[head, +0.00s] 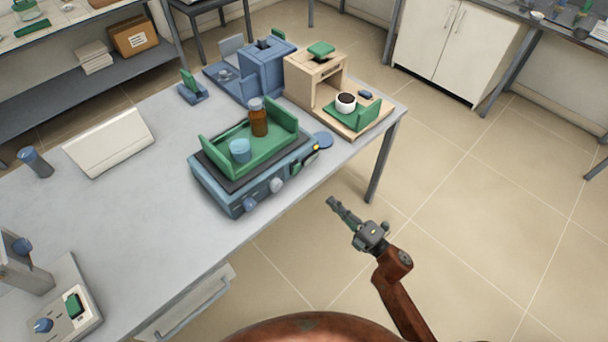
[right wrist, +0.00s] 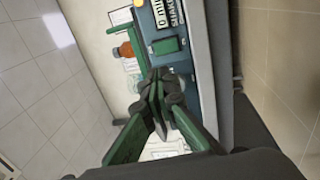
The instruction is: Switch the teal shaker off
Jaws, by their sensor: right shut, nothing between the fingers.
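The teal shaker (head: 222,190) stands on the grey table near its front edge. Its green tray (head: 265,155) carries a brown bottle (head: 259,120) and a light blue beaker (head: 240,151). Its front has grey knobs and a small yellow lamp (head: 316,147). In the right wrist view, its blue front panel (right wrist: 185,75) shows a green switch (right wrist: 165,46), a dark label (right wrist: 168,14) and a yellow lamp (right wrist: 167,3). My right gripper (head: 333,204) is shut and empty, off the table's front edge, apart from the shaker. In the wrist view its fingertips (right wrist: 157,75) overlap the panel below the switch. My left gripper is not in view.
A white cup (head: 346,103) sits before the beige one. A white slanted box (head: 108,142) lies on the left. The floor around my right arm is clear.

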